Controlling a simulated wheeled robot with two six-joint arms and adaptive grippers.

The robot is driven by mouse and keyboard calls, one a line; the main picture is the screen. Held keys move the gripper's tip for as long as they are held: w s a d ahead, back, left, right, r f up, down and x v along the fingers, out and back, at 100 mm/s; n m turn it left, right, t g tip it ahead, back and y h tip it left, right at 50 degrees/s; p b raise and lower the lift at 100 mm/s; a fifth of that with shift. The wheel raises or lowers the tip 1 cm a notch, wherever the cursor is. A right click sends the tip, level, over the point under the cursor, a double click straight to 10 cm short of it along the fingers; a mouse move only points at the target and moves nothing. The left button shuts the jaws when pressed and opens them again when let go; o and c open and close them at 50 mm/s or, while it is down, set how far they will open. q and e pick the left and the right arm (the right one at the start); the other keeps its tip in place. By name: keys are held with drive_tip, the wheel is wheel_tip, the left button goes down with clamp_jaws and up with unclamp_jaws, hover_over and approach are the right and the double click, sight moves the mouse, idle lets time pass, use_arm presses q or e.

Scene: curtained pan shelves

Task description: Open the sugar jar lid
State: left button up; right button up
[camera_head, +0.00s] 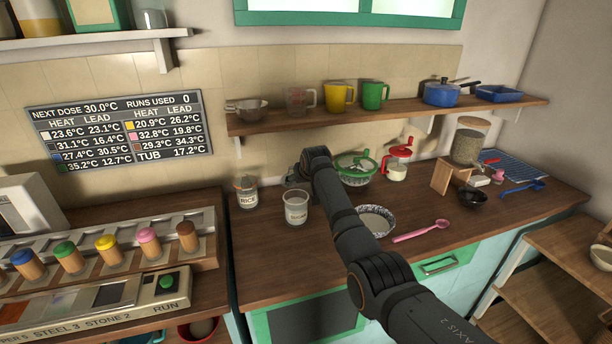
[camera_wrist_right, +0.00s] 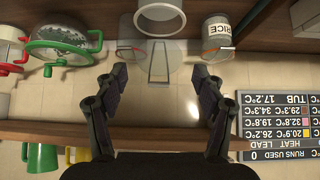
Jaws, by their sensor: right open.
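The sugar jar (camera_head: 296,208) is a clear glass jar with a SUGAR label and white contents, upright on the counter. I cannot make out a lid on its top in the head view. In the right wrist view, which is upside down, a pale round jar (camera_wrist_right: 160,16) shows at the top, probably the sugar jar. A clear, partly transparent piece (camera_wrist_right: 160,65) lies beyond the fingers; I cannot tell what it is. My right gripper (camera_wrist_right: 160,80) is open, its fingers apart and empty. In the head view my arm largely hides it. My left gripper is not in view.
The rice jar (camera_head: 247,192) stands close to the left of the sugar jar. A patterned bowl (camera_head: 376,220) and a pink spoon (camera_head: 420,232) lie to the right. A shelf with cups (camera_head: 290,117) hangs above.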

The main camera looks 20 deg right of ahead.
drive_tip(key=v, duration=0.9)
drive_tip(key=shift+s+r, duration=0.25)
